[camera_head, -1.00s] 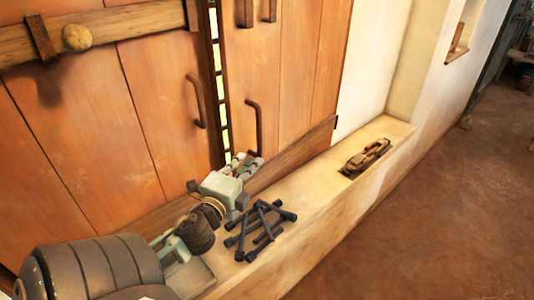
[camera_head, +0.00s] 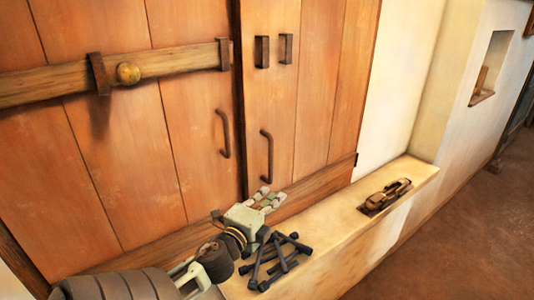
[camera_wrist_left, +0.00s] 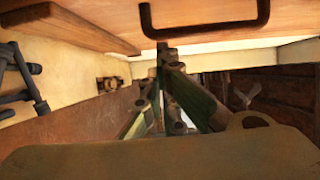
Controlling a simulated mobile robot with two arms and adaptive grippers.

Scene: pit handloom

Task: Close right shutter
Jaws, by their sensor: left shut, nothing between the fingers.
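The right shutter (camera_head: 317,100) is an orange-brown plank panel with a dark vertical handle (camera_head: 267,157) near its inner edge. It stands beside the left shutter (camera_head: 95,170), and no bright gap shows between them. My left gripper (camera_head: 271,198) is shut and empty at the foot of the right shutter, below the handle. Whether its tips touch the wood I cannot tell. In the left wrist view the fingers (camera_wrist_left: 168,62) point toward the panel, with the dark handle (camera_wrist_left: 205,31) just beyond them. My right gripper is not in view.
A wooden bar (camera_head: 190,62) with a round knob (camera_head: 128,73) crosses the left shutter. Two empty dark brackets (camera_head: 274,50) sit on the right shutter. On the pale ledge (camera_head: 335,228) lie dark rods (camera_head: 277,260) beside my gripper and a wooden tool (camera_head: 385,196). Brown floor is clear at right.

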